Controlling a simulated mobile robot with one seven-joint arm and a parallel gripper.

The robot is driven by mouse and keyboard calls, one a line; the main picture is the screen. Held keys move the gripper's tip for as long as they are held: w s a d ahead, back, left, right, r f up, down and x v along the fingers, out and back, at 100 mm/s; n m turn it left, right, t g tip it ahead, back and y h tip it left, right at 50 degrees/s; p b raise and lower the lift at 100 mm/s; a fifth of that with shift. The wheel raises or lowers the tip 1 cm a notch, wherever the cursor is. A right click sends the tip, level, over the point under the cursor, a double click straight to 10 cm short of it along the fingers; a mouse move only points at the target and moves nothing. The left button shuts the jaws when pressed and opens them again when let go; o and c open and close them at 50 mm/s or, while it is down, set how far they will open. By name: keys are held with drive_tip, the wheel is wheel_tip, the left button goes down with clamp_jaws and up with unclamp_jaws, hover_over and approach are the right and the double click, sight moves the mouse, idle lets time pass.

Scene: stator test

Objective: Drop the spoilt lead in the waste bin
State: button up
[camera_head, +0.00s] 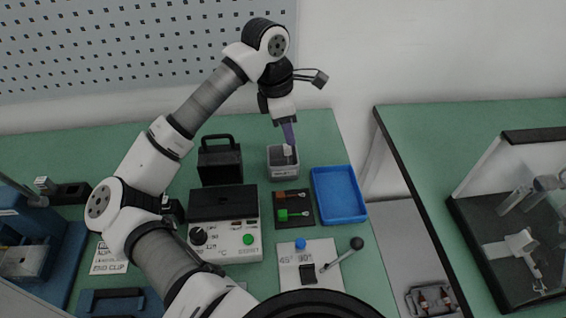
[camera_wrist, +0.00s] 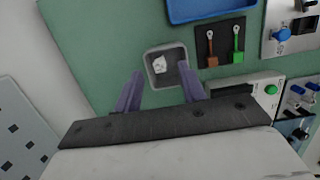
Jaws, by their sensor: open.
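A small grey open-topped bin (camera_head: 283,174) with a label on its front stands on the green bench. It also shows in the wrist view (camera_wrist: 151,79), with a crumpled white thing (camera_wrist: 159,64) inside. My gripper (camera_head: 289,146) is above the bin, pointing down. In the wrist view my gripper (camera_wrist: 160,88) has its purple fingers wide apart with nothing between them. A brown-red lead (camera_head: 288,195) and a green lead (camera_head: 290,214) lie on a black pad (camera_head: 282,225). I cannot tell whether either is the spoilt lead.
A blue tray (camera_head: 340,194) stands right of the bin and a black box with a handle (camera_head: 220,162) left of it. A tester (camera_head: 226,237) and a plate with a lever (camera_head: 310,255) are nearer me. A gap separates the right bench (camera_head: 440,140).

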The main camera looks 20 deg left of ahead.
wheel_tip(320, 180, up, 14)
drive_tip(key=s+a+b, duration=0.1)
drive_tip(key=a+b, duration=0.1)
drive_tip(key=shift+a+f+b, duration=0.2)
drive_tip(key=shift+a+b, duration=0.05)
drive_tip(key=shift+b, duration=0.05)
drive_tip(key=shift+f, duration=0.1)
